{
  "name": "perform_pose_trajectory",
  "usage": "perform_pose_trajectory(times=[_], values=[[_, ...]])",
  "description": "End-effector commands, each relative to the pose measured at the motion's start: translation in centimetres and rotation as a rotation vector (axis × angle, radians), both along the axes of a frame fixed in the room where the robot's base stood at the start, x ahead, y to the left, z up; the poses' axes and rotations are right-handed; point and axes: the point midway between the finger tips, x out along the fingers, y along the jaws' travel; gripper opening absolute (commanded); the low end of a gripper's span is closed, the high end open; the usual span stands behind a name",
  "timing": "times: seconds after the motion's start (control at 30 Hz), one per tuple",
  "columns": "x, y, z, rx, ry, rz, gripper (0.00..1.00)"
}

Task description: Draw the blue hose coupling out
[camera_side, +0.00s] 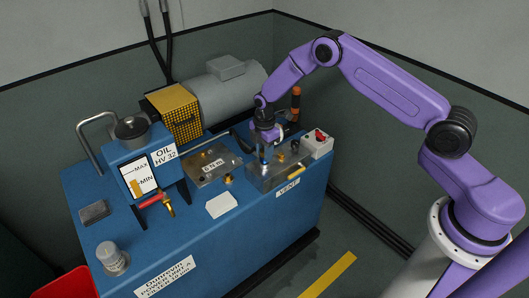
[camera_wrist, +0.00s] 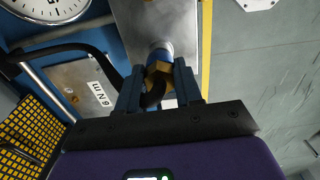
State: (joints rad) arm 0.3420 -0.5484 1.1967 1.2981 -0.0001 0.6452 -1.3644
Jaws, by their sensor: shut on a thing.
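The hose coupling (camera_wrist: 160,52) has a blue ring and a brass hex part, and shows in the wrist view between my fingertips. Its blue end is at the face of a grey metal block (camera_wrist: 182,22); I cannot tell how deep it sits. My gripper (camera_wrist: 158,82) is shut on the coupling, one dark finger on each side. A black hose bends away below the brass part, partly hidden by the fingers. In the side view my gripper (camera_side: 263,151) is over the left part of the metal block (camera_side: 268,178); the coupling is mostly hidden there.
The blue power unit carries an oil tank (camera_side: 135,165), a grey motor (camera_side: 230,90), a yellow mesh guard (camera_side: 175,112) and a plate marked 6 Nm (camera_side: 212,166). A white box with a red switch (camera_side: 318,142) stands right of the block. A gauge (camera_wrist: 45,8) shows in the wrist view.

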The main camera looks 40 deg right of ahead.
Motion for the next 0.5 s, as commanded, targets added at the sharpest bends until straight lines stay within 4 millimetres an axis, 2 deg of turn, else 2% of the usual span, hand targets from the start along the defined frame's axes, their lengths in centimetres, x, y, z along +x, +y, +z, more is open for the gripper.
perform_pose_trajectory(times=[0.5], values=[[0.0,0.0,1.8,0.000,0.001,0.000,0.06]])
